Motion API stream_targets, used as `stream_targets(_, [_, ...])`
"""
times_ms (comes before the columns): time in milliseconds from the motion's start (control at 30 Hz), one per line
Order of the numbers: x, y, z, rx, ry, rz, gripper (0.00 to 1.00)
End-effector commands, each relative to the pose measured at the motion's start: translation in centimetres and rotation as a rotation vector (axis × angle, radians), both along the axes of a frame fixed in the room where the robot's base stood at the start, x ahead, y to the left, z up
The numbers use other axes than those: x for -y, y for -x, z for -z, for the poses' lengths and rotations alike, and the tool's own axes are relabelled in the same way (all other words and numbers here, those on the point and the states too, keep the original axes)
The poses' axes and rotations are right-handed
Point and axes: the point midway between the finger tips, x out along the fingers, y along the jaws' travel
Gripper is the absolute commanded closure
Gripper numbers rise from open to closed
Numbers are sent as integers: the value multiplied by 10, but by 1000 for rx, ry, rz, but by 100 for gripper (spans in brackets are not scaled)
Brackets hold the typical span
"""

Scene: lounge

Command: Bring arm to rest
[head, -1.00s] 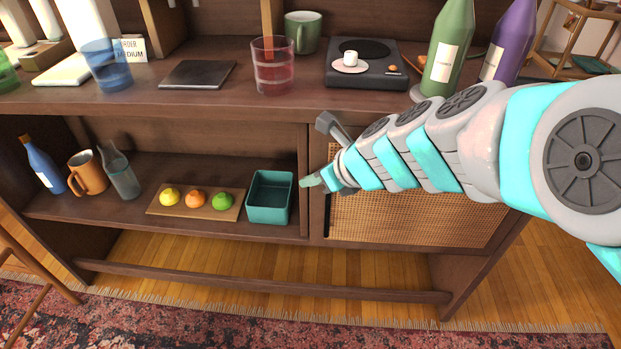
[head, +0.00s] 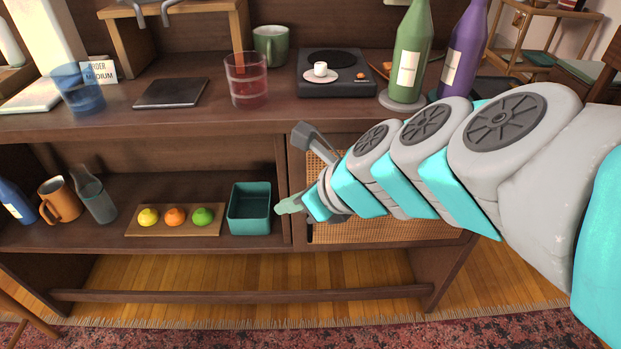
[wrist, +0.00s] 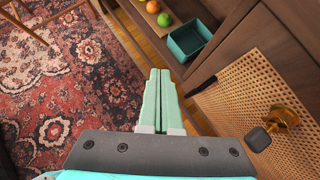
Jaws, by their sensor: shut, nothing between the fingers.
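My gripper (head: 289,205) reaches in from the right in the head view, in front of the cabinet and just right of the teal bin. In the wrist view my gripper (wrist: 158,75) shows its two pale green fingers pressed together with nothing between them. The fingertips point toward the floor beside the cabinet's front edge. My gripper appears apart from the bin and the cabinet.
The teal bin (head: 250,222) stands on the lower shelf, beside a board (head: 130,228) with several fruits. A woven door panel (head: 400,231) is behind my arm. Bottles (head: 407,60), cups and a black device (head: 337,85) stand on top.

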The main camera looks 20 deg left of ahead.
Motion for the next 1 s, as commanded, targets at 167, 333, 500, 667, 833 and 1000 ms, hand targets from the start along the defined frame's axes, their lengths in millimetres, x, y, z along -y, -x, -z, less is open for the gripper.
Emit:
stream_targets(167, [3, 5, -5, -1, 1, -1, 100])
stream_targets(333, [11, 5, -2, 25, 23, -30, 100])
stream_targets(500, [57, 4, 20, 176, 158, -226, 100])
stream_targets(667, [128, 15, 53, 332, 344, -545, 100])
stream_targets(833, [206, 37, 79, 436, 500, -922, 100])
stream_targets(1000, [281, 69, 99, 465, 578, -1305, 100])
